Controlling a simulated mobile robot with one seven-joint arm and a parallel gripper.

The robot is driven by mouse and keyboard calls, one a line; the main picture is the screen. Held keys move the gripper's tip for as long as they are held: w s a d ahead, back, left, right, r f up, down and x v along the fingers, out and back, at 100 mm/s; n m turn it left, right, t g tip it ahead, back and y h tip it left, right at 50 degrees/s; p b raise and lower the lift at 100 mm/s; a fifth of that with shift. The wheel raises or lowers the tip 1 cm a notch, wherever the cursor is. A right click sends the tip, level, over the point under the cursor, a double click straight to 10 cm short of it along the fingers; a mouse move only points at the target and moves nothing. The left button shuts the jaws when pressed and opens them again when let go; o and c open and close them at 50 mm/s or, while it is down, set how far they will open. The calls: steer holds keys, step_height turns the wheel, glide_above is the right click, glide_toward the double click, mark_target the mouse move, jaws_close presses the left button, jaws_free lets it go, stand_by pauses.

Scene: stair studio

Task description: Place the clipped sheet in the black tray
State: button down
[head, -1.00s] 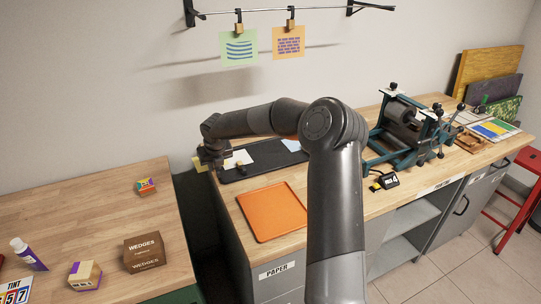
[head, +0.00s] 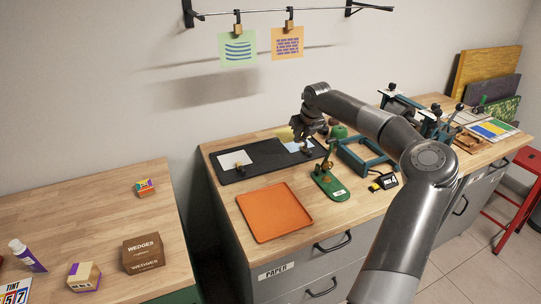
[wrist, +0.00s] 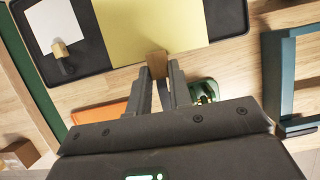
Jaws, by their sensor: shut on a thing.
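My gripper (head: 307,131) is shut on a wooden clip (wrist: 157,63) that grips a yellow sheet (wrist: 150,28). In the head view a little of the yellow sheet (head: 284,133) shows beside my gripper, at the tray's back right. The black tray (head: 230,176) lies on the bench, and in the wrist view the yellow sheet overlaps it (wrist: 92,52). A white sheet (head: 237,158) with a clip lies in the tray's left part. A pale blue sheet (head: 292,147) is in its right part, partly hidden by my gripper.
An orange tray (head: 272,213) lies in front of the black tray. A green stand (head: 328,186) and a teal frame (head: 362,160) stand to the right. Green and orange sheets hang from a wall rail (head: 330,9). Bare bench top lies around the orange tray.

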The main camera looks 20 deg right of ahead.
glide_above(271, 158)
steer(key=s, duration=0.2)
steer(key=f, duration=0.6)
steer(key=shift+w+d+f, duration=0.1)
steer(key=shift+w+f, duration=0.15)
steer(key=shift+f, duration=2.05)
steer(key=shift+f, duration=0.1)
steer(key=c, duration=1.3)
jaws_free()
